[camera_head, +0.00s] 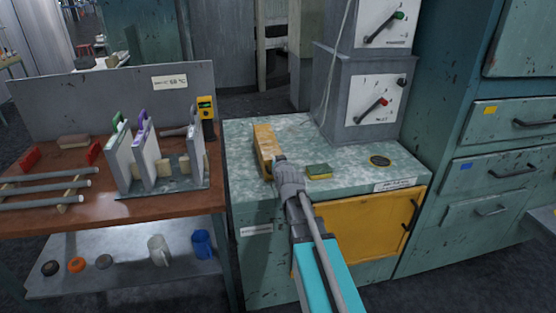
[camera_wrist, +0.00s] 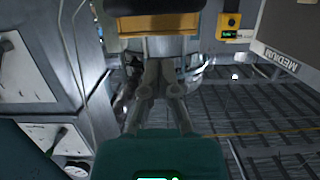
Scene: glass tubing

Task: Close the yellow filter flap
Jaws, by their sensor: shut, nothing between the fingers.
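The yellow flap (camera_head: 266,146) stands raised at the left part of the speckled green counter top (camera_head: 240,185). My gripper (camera_head: 280,160) is at its right side, close to its near end; I cannot tell whether they touch. In the wrist view a yellow-orange bar (camera_wrist: 160,23), which looks like the flap, crosses the top of the picture. My gripper's fingers (camera_wrist: 161,68) point toward it there, together and empty. The opening under the flap is not clearly visible.
A yellow-green sponge (camera_head: 319,171) and a dark round port (camera_head: 380,161) lie right of my gripper. Grey lever boxes (camera_head: 350,130) stand behind. A yellow cabinet door (camera_head: 350,240) is below. The left bench holds a rack of panels (camera_head: 170,187) and a yellow device (camera_head: 206,107).

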